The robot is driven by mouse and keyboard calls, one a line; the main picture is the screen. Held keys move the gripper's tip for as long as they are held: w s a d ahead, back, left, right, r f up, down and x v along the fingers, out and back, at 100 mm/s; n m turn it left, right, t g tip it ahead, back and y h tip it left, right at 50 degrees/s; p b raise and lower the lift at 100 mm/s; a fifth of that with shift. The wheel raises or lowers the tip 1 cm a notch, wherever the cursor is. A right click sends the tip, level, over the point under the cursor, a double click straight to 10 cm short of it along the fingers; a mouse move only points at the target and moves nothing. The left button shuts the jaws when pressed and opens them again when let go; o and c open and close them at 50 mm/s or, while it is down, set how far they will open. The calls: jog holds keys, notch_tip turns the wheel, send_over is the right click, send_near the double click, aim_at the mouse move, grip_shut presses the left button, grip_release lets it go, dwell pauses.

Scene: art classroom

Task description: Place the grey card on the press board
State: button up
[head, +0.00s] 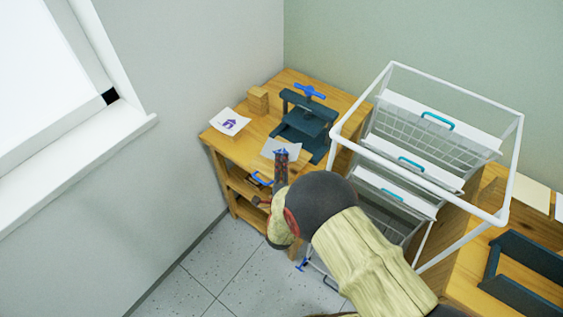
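A pale grey card (270,146) shows at the front of the wooden bench, before the dark teal press (312,121). My gripper (281,154) reaches up to the card's near edge and covers part of it. I cannot tell whether the fingers are shut on the card, or whether the card lies on the bench or is held above it. The press has a blue handle on top, and its flat dark board (297,137) lies low at the front, just behind the card. My arm hides the front right of the bench.
A white sheet with a purple house print (230,121) lies at the bench's left corner. A wooden block (258,101) stands behind it. A white wire drying rack (430,119) stands close on the right. A wall is on the left; grey floor (207,265) is open in front.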

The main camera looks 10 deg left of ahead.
jog(key=shift+r+p, duration=0.45)
jog(key=shift+r, duration=0.15)
jog(key=p+v, duration=0.1)
jog(key=v, duration=1.1)
jog(key=shift+f, duration=0.15)
